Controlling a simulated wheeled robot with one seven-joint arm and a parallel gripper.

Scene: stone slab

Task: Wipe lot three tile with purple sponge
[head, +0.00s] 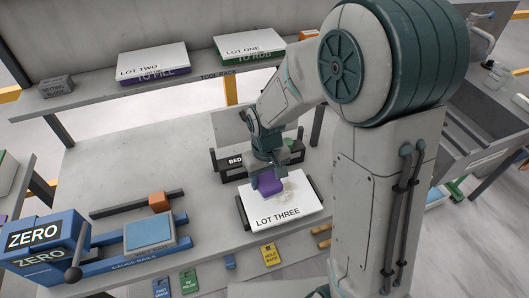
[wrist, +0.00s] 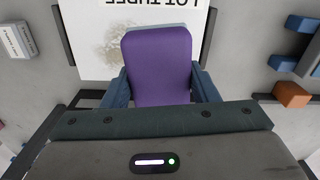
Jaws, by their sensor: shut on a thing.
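The purple sponge (head: 270,184) is held in my gripper (head: 268,176), over the white lot three tile (head: 292,218). In the wrist view the sponge (wrist: 160,65) fills the middle, gripped between the two blue-grey fingers of my gripper (wrist: 161,84). The lot three tile (wrist: 86,36) lies behind it with its lettering upside down. A pale brownish smudge (wrist: 118,46) shows on the tile beside the sponge. I cannot tell whether the sponge touches the tile. Dark rails stand along the tile's sides.
A shelf holds the lot two tile (head: 154,62) and the lot one tile (head: 250,46). A blue ZERO gauge (head: 45,245) and an orange block (head: 159,202) stand at the left. A yellow tag (head: 271,254) lies in front of the tile. The slab left of the tile is mostly clear.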

